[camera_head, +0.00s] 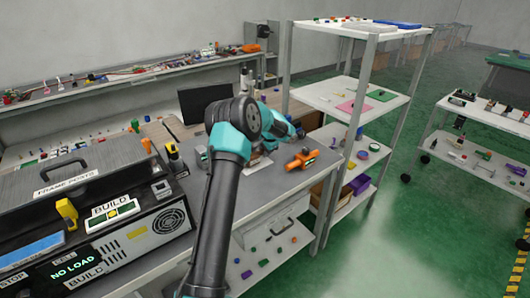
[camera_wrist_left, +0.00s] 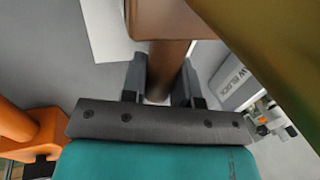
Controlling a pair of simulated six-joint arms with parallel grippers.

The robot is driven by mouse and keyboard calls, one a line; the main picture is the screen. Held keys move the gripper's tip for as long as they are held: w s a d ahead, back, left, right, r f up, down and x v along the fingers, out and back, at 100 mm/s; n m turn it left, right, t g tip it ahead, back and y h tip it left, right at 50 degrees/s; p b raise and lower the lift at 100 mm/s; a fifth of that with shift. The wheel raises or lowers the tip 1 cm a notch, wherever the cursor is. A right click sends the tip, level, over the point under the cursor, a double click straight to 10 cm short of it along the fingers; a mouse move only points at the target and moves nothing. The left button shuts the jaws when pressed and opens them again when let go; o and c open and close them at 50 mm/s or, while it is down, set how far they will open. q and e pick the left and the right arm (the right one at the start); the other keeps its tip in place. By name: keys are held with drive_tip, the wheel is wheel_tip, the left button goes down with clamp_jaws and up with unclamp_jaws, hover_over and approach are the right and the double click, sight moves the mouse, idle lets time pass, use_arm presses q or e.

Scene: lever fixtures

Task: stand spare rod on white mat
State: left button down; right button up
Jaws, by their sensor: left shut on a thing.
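My left gripper (camera_wrist_left: 161,88) is shut on a brown rod (camera_wrist_left: 166,66), which shows between its two fingers in the left wrist view. A wider brown part (camera_wrist_left: 165,18) lies at the rod's far end. The white mat (camera_wrist_left: 100,28) shows in part beside the rod, at the upper left of that view. In the head view a piece of the white mat (camera_head: 259,166) shows on the grey bench, close to my left arm's wrist. The arm hides the gripper and rod there. I cannot tell whether the rod touches the mat. My right gripper is not in view.
An orange tool (camera_head: 302,159) lies on the bench right of the mat; orange also shows in the left wrist view (camera_wrist_left: 22,130). A lettered block (camera_wrist_left: 236,82) stands close right of the gripper. A large olive-yellow surface (camera_wrist_left: 275,45) blocks the upper right. Shelves (camera_head: 345,92) stand behind.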

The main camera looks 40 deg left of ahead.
use_arm(q)
drive_tip(key=shift+f, duration=0.2)
drive_tip(key=shift+f, duration=0.15)
drive_tip(key=c, duration=0.9)
unclamp_jaws()
drive_tip(key=shift+o, duration=0.2)
drive_tip(key=v, duration=1.2)
